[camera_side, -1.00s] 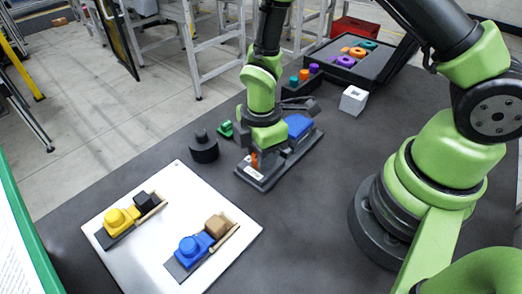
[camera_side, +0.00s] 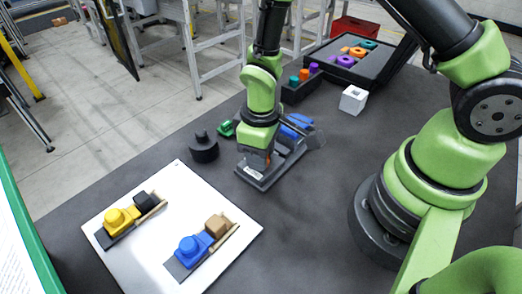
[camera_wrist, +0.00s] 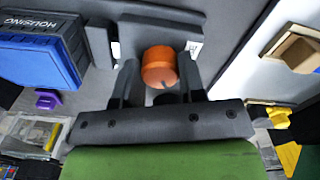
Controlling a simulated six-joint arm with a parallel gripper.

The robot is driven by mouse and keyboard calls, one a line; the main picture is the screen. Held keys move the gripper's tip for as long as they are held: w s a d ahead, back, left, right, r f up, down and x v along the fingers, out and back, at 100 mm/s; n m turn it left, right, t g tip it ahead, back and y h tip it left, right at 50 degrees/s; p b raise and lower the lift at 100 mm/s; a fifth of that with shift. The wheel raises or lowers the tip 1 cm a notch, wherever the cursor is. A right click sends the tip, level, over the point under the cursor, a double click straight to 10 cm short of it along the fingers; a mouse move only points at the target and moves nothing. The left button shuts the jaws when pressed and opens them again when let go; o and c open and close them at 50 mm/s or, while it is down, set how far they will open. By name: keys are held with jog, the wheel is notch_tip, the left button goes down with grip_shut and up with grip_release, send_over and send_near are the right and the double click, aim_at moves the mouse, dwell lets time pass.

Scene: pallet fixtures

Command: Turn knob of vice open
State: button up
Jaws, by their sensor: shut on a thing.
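The vice (camera_side: 262,180) is a dark grey fixture with a white label at its near end, standing on the dark table. A blue housing (camera_side: 298,125) sits at its far end; it also shows at upper left in the wrist view (camera_wrist: 38,55). The vice's orange knob (camera_wrist: 160,68) is at the upper centre of the wrist view, between my two fingers. My gripper (camera_side: 264,158) points down over the vice's near end and is shut on the knob. In the side view the fingers and wrist mostly hide the knob.
A white plate (camera_side: 165,215) with yellow and blue assemblies lies to the near left. A dark round piece (camera_side: 204,149) and a green part (camera_side: 226,129) stand left of the vice. A white cube (camera_side: 353,100) and a dark case (camera_side: 375,65) are behind.

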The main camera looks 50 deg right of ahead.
jog(key=m, duration=0.7)
dwell(0.7)
jog(key=o, duration=0.9)
jog(key=shift+o, duration=0.2)
notch_tip(320, 180, up, 10)
